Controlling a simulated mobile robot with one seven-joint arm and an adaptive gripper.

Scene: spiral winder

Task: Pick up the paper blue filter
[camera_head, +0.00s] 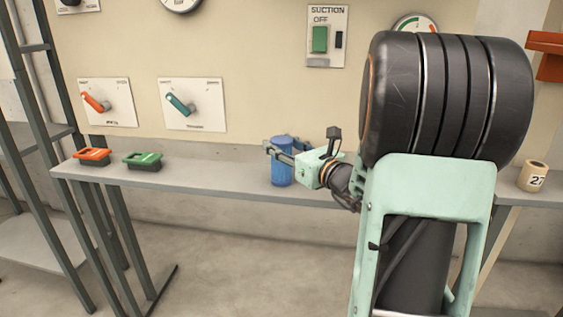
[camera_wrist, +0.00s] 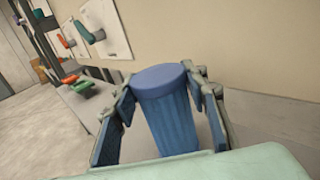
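The blue paper filter (camera_head: 282,172) is an upright ribbed cylinder standing on the grey shelf, in the middle of the head view. In the wrist view the blue filter (camera_wrist: 165,105) stands between my fingers, with its smooth round cap towards the camera. My gripper (camera_wrist: 158,128) is open around it, one finger on each side. A gap shows at the left finger; the right finger is very close, and I cannot tell if it touches. In the head view my gripper (camera_head: 281,152) reaches the filter from the right and covers part of its upper right side.
The grey shelf (camera_head: 225,183) runs along the panel wall. An orange-topped block (camera_head: 92,156) and a green-topped block (camera_head: 143,160) stand on its left part. A beige roll (camera_head: 533,176) marked with a number stands at right. Shelf between green block and filter is clear.

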